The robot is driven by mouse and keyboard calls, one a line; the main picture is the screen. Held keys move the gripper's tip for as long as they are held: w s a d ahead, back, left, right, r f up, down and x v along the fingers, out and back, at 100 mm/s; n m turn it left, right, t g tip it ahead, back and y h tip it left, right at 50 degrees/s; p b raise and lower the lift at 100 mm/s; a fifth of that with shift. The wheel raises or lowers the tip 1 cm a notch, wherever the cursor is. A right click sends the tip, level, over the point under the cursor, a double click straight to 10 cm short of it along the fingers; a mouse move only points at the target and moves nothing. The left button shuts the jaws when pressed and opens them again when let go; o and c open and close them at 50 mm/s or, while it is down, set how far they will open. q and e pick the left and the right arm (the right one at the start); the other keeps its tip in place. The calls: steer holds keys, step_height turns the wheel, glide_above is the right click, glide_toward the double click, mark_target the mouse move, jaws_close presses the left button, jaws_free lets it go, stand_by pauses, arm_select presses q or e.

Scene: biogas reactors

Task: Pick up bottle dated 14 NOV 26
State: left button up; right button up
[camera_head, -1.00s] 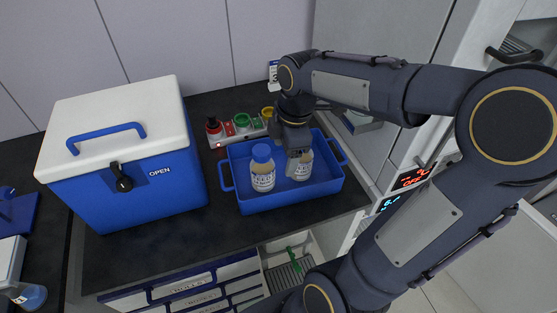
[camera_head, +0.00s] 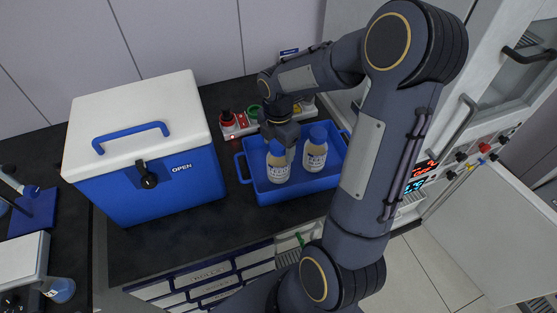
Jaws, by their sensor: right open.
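Two bottles with blue caps, tan contents and white labels stand upright in a blue tray (camera_head: 301,190). The left bottle (camera_head: 278,172) is partly covered at its cap by my right gripper. The right bottle (camera_head: 315,154) shows cap and label clearly. The dates on both labels are too small to read. My right gripper (camera_head: 289,152) is open and points down at the left bottle's upper part, on its right side. I cannot tell whether it touches the bottle. My left gripper is not in view.
A rack (camera_head: 236,124) with red and green items is behind the tray. Labelled drawers (camera_head: 205,275) are below the counter's front edge. An open cabinet door (camera_head: 490,220) is at the right.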

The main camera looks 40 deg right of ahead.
jaws_close()
stand_by(0.5)
steer(key=shift+r, duration=0.15)
